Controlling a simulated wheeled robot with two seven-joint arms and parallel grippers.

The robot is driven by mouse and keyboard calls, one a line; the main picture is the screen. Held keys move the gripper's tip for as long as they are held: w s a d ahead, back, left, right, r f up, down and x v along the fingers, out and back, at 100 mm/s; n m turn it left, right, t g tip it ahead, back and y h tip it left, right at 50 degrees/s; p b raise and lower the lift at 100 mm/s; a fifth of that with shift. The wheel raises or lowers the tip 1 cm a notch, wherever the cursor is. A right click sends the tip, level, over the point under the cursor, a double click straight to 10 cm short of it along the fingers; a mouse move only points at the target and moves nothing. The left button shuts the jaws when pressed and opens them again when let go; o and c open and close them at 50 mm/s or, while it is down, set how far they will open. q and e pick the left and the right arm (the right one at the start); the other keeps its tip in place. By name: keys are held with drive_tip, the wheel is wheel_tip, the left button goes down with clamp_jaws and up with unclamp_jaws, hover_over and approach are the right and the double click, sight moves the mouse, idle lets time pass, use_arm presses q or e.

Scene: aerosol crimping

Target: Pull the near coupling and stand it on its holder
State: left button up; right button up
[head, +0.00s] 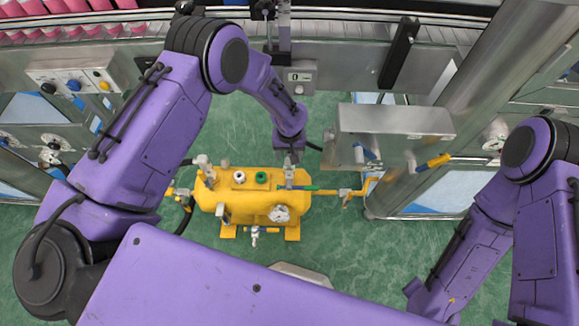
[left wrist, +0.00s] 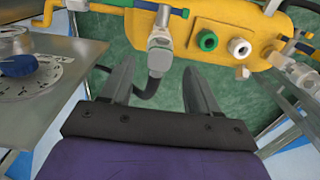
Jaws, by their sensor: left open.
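A yellow tank (head: 240,204) stands on the green floor in the middle of the head view, with valves and a round gauge (head: 279,213). A grey metal coupling (left wrist: 160,50) with a black hose is on the tank's far side, seen between my left fingers in the left wrist view. A second grey coupling (left wrist: 298,72) is on the tank's other end. My left gripper (head: 290,155) is open and empty, just above the first coupling, its fingers apart on both sides (left wrist: 159,78). A green ring (head: 262,178) and a white ring (head: 225,163) sit on top of the tank. I cannot tell which part is the holder.
A steel box (head: 392,121) with a blue handle stands right of the tank, beside a thick steel post (head: 447,110). A conveyor with pink cans (head: 95,25) runs along the back. A control panel (head: 75,78) is at left.

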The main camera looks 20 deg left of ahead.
use_arm(q)
wheel_tip(320, 180, down, 5)
drive_tip(key=b, duration=0.3)
drive_tip(key=shift+f, duration=0.2)
use_arm(e)
wheel_tip(320, 180, down, 4)
drive_tip(key=shift+f, duration=0.15)
idle(0.3)
use_arm(q)
clamp_jaws()
drive_tip(key=shift+r+p, duration=2.45)
drive_tip(key=shift+r, duration=0.65)
use_arm(e)
drive_tip(key=shift+r, duration=2.6)
